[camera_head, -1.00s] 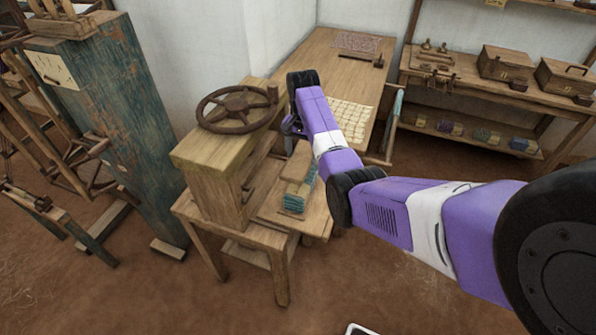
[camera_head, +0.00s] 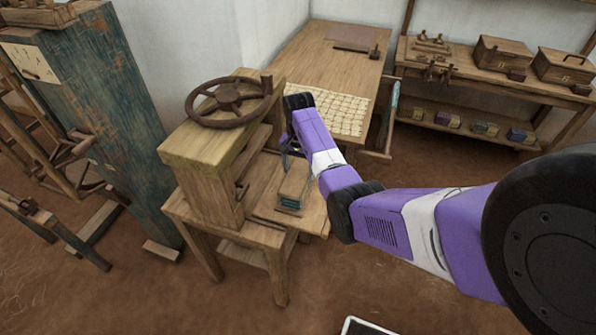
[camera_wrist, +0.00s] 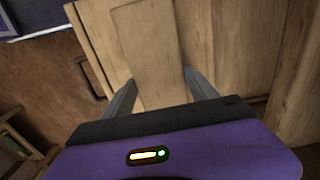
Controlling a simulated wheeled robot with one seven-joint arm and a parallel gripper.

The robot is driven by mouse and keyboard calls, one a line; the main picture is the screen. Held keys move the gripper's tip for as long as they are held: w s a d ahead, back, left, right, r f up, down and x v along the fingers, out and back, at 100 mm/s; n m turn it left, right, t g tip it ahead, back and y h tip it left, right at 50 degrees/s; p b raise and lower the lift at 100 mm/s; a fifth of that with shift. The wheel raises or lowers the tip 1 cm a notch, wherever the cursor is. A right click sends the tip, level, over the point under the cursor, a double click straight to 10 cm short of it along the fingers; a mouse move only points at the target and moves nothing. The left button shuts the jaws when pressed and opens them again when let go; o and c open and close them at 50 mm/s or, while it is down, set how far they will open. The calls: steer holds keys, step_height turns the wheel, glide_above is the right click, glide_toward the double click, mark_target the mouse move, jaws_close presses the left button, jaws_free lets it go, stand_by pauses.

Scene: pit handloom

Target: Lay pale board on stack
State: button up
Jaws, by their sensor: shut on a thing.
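The pale board (camera_wrist: 148,45) is a flat wooden slab between the two grey fingers of my gripper (camera_wrist: 160,76) in the wrist view. My gripper is shut on it by its sides. In the head view my gripper (camera_head: 293,150) is above the small stack, and the pale board (camera_head: 296,178) lies over the top of it. The stack (camera_head: 290,203) shows teal layers at its near end and rests on the press's wooden bed. I cannot tell whether the board bears fully on the stack; the arm partly hides the far end.
The wooden press (camera_head: 210,165) with its dark handwheel (camera_head: 229,101) stands just left of the stack. A long table (camera_head: 318,66) with a grid of pale pieces (camera_head: 335,110) is behind. A shelf bench (camera_head: 415,84) with boxes stands at the back right.

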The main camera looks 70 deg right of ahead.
mark_target(299, 172)
steer(key=shift+f, duration=0.1)
steer(key=o, duration=1.6)
steer(key=shift+c, duration=0.2)
step_height(299, 172, up, 12)
